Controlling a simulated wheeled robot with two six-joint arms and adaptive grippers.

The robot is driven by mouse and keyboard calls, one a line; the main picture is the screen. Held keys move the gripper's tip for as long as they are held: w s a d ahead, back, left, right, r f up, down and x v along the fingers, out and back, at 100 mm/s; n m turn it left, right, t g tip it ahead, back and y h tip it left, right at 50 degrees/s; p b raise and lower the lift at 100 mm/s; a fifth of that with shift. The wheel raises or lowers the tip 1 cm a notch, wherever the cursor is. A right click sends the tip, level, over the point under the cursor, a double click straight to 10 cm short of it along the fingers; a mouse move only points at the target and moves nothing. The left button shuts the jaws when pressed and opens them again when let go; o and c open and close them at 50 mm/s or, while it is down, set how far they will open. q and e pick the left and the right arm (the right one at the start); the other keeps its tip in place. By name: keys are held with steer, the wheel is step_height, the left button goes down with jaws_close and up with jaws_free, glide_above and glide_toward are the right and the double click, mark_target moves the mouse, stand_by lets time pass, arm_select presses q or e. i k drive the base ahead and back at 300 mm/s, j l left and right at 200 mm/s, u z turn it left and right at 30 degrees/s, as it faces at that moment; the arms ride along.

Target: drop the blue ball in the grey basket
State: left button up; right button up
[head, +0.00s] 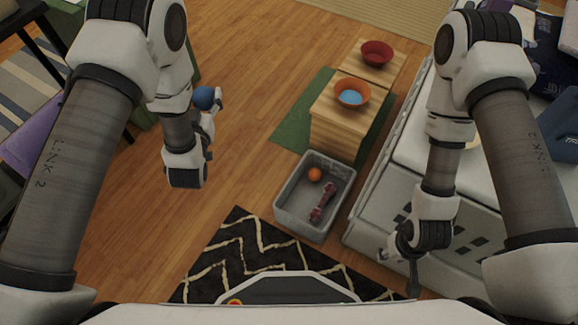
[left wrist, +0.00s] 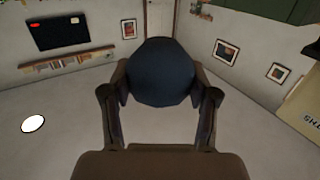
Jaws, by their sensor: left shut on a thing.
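The blue ball (head: 204,98) is held in my left gripper (head: 214,104), at the left of the head view and to the left of the basket. In the left wrist view the ball (left wrist: 163,72) sits between the two fingers, which close on its sides. The grey basket (head: 290,211) stands on the floor near the middle of the head view. An orange ball (head: 315,174) and a dark red object (head: 323,201) lie in it. My right gripper (head: 398,262) is at the lower right beside the white unit; its fingers are too small and dark to judge.
Behind the basket, wooden blocks (head: 333,135) carry an orange bowl (head: 352,93) with something blue inside and a red bowl (head: 376,53). A white unit (head: 385,200) stands right of the basket. A black patterned rug (head: 235,245) lies in front. Wooden floor between ball and basket is clear.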

mark_target(309, 200)
steer(key=i+j+z, duration=0.3)
steer(key=j+z, duration=0.35)
steer(key=j, duration=0.15)
steer(key=i+j+z, duration=0.15)
steer(key=j+z, duration=0.15)
steer(key=j, duration=0.15)
steer(key=j+z, duration=0.35)
steer(key=j, duration=0.15)
steer(key=i, duration=0.05)
